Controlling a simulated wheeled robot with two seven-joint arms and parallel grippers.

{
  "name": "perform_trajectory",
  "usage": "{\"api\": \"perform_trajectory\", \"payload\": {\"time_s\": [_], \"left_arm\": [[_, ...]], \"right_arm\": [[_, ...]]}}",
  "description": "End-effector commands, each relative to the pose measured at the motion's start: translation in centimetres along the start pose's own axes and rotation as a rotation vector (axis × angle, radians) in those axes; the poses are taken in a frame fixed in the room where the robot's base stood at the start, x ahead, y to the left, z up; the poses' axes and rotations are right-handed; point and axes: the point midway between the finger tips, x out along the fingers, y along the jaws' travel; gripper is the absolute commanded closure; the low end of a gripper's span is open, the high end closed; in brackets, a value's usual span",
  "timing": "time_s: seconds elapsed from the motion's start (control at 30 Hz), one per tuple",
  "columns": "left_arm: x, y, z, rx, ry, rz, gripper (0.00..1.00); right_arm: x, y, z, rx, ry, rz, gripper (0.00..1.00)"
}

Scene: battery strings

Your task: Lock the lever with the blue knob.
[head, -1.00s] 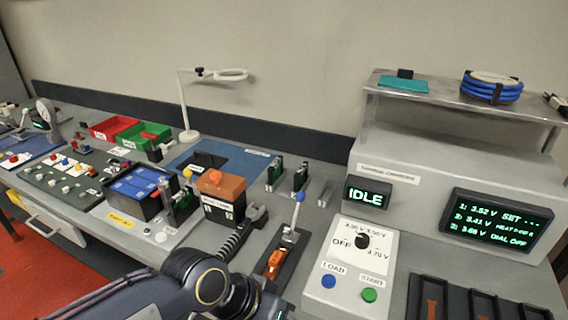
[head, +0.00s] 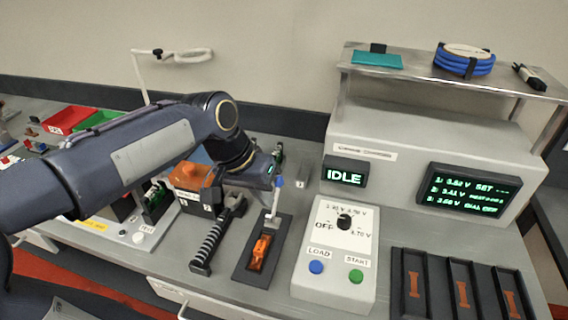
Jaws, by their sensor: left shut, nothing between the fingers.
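The lever (head: 272,208) with the blue knob (head: 279,182) stands close to upright at the back of a black base (head: 246,274). An orange piece (head: 260,253) lies in that base in front of the lever. My left gripper (head: 272,178) is at the knob, just left of it and partly behind it in the picture. Its fingers are shut and largely hidden or too small to make out. I cannot tell whether they touch the knob. My right gripper is not in view.
Left of the base lie a black ribbed handle (head: 211,240) and an orange-topped block (head: 187,178). To the right stands a charger panel with a dial (head: 344,222), a blue button (head: 316,267) and a green button (head: 356,276). A slotted black tray (head: 436,285) is farther right.

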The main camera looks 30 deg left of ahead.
Motion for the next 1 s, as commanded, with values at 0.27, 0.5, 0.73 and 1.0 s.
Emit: {"api": "perform_trajectory", "payload": {"time_s": [0.27,0.5,0.73,1.0], "left_arm": [[0.5,-2.9,-15.1,0.007,-0.224,-0.116,1.0],[4.4,-4.7,-20.7,-0.014,-0.347,-0.179,1.0],[5.7,-5.2,-21.7,-0.023,-0.377,-0.194,1.0],[5.7,-5.2,-21.6,-0.023,-0.376,-0.194,1.0]], "right_arm": [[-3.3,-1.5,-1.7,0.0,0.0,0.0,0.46],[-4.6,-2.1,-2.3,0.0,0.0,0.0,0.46],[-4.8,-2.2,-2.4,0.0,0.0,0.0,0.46],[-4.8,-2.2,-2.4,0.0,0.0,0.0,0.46]]}}
